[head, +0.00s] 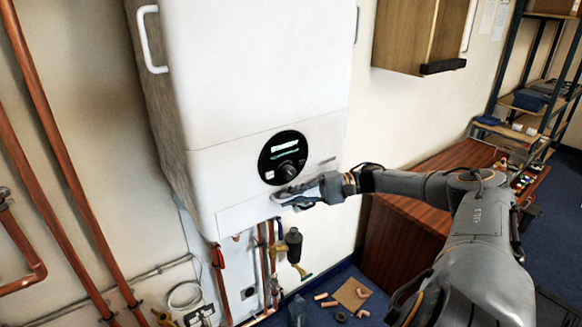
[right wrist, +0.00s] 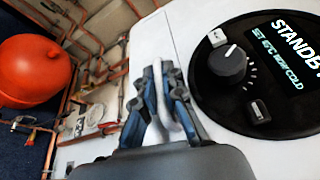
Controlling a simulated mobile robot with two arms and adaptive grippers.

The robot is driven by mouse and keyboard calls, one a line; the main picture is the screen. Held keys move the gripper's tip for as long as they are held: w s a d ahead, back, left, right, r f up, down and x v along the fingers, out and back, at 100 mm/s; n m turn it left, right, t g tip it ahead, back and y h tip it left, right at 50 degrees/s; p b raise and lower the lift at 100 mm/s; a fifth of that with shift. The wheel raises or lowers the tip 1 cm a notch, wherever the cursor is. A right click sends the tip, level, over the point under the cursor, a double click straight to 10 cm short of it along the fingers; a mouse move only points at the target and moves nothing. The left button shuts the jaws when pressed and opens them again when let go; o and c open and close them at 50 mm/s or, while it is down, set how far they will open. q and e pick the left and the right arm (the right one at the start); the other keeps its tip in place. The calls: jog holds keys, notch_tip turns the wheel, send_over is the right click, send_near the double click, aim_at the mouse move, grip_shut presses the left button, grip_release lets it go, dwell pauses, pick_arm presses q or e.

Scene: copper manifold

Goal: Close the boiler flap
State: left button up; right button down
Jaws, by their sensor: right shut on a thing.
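The white boiler (head: 265,70) hangs on the wall, with a round black control panel (head: 283,157) on its lower front. The flap (head: 245,213) is the narrow white strip at the bottom of the front, below the panel. It looks roughly in line with the front, but I cannot tell whether it is fully closed. My right gripper (head: 290,192) is at the flap's right part, just under the panel. In the right wrist view my right gripper (right wrist: 165,85) is shut on a white handle bar (right wrist: 161,108) between its blue-grey fingers. My left gripper is not in view.
Copper pipes (head: 55,140) run up the wall at left. Pipes and a valve (head: 293,243) hang under the boiler. A red-brown cabinet (head: 400,230) stands right, under my arm. A red round vessel (right wrist: 32,70) shows in the wrist view. Loose pieces lie on the blue floor.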

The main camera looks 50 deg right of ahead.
jog(key=c, duration=1.4)
grip_release()
jog(key=shift+w, duration=0.1)
jog(key=shift+c, duration=0.2)
jog(key=shift+d, duration=0.15)
jog(key=v, duration=1.1)
jog(key=shift+s+d, duration=0.25)
jog(key=shift+s, duration=0.1)
